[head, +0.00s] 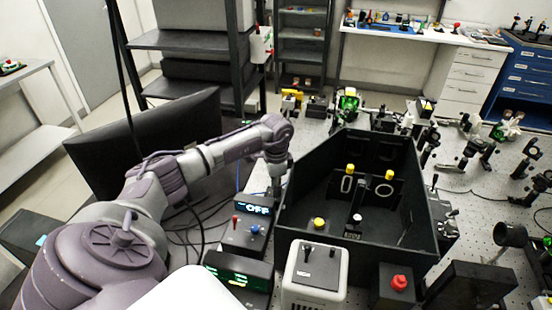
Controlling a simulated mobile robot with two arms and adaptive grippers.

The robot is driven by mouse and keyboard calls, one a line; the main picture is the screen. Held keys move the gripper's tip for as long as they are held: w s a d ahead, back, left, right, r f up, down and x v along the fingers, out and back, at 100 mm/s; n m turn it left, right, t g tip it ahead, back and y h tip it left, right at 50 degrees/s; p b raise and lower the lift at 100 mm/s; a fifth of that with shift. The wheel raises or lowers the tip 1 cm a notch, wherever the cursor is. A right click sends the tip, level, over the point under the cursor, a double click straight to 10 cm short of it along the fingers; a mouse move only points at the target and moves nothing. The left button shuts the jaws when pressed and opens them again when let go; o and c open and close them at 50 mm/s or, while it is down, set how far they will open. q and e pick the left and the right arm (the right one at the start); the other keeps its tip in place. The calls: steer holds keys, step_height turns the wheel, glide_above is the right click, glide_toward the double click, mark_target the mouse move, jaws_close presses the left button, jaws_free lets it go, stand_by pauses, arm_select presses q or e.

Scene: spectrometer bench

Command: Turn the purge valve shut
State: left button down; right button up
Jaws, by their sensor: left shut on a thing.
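My left arm reaches in from the left, and its gripper (278,185) points down just outside the left wall of the black open box (300,190). The gripper is small and dark here. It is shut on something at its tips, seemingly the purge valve. The fingers and the dark background hide the valve, so its handle angle cannot be told. My right gripper is not in view.
A black controller with a lit "OFF" display (258,209) stands just below the gripper. A green-lit display box (240,270), a white box (315,270) and a red button box (398,288) are in front. A dark monitor (150,130) stands behind my left arm.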

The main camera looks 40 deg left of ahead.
arm_select(q)
steer(key=shift+n+p, duration=0.85)
steer(key=shift+n, duration=1.25)
steer(key=c, duration=1.1)
jaws_free()
steer(key=shift+o, duration=0.2)
steer(key=shift+r, duration=0.1)
step_height(320, 180, up, 12)
